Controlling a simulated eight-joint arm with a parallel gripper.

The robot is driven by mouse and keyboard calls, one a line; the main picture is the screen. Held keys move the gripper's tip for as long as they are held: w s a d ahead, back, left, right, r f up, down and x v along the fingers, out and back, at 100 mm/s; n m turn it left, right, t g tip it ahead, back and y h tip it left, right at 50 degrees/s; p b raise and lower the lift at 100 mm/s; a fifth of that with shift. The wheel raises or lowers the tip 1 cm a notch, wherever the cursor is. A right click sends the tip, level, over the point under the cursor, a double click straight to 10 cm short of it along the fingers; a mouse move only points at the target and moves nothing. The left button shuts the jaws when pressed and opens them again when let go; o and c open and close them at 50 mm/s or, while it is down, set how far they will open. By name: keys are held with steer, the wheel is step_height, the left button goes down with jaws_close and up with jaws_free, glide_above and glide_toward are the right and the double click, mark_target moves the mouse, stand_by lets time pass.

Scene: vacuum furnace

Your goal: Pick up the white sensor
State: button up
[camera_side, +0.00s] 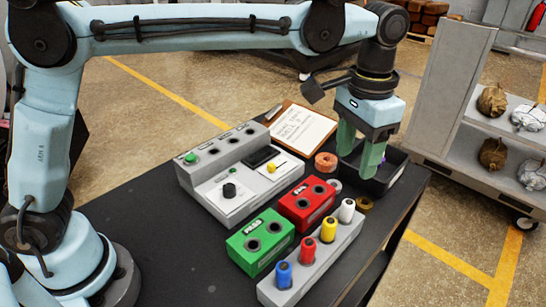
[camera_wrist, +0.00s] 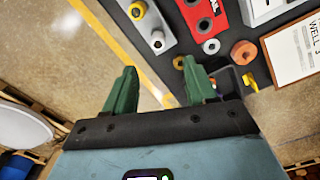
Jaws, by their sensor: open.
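The white sensor (camera_side: 347,209) stands upright at the far right end of a grey rack (camera_side: 325,258), beside the yellow, red and blue sensors. In the wrist view the white sensor (camera_wrist: 157,42) is at the end of the rack, beyond the fingertips and apart from them. My gripper (camera_side: 360,155) points down with its green fingers spread and empty. In the side view it is behind the rack, over or near the black tray. The fingers also show in the wrist view (camera_wrist: 159,70).
The black tray (camera_side: 399,157) sits at the table's back right corner. A copper ring (camera_side: 326,161), a grey ring and a brass ring (camera_side: 363,205) lie near it. Red (camera_side: 307,203) and green (camera_side: 260,243) two-hole blocks flank the rack. A control box and clipboard are behind.

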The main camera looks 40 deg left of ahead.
mark_target(349, 202)
steer(key=f, duration=1.2)
steer(key=shift+w+d+f, duration=0.1)
steer(key=shift+d, duration=0.2)
jaws_close()
